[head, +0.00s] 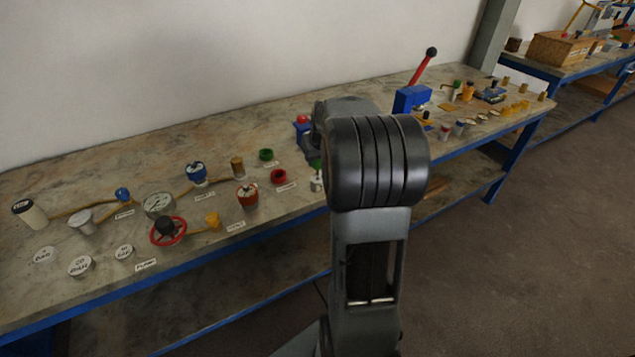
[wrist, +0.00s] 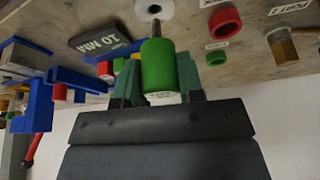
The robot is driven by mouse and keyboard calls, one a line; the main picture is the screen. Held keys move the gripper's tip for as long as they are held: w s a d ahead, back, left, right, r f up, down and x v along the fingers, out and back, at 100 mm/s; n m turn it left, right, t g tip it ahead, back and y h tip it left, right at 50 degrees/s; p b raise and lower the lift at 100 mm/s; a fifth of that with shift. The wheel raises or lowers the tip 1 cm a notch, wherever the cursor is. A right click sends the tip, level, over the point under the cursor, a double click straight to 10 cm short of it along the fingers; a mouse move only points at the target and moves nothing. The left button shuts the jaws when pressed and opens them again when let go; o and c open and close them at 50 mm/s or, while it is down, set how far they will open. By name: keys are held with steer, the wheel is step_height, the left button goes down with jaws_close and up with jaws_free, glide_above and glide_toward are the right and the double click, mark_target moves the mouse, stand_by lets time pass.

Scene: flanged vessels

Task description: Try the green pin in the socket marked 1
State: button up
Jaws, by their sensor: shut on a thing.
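No number is readable on this socket. In the head view my arm hides most of the gripper; a bit of the green pin (head: 317,164) shows left of the arm, above a whitish piece on the table.
A dark block marked 10 MM (wrist: 107,37) lies close to the pin. A red ring (wrist: 224,23) and a hex brass fitting (wrist: 283,48) are on the other side. In the head view, a blue box with a red lever (head: 412,98) stands beyond my arm. Gauges and valves crowd the left.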

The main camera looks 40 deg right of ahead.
steer(key=shift+r, duration=0.1)
steer(key=shift+r+p, duration=2.25)
steer(key=shift+r, duration=0.7)
steer(key=shift+s+f, duration=0.1)
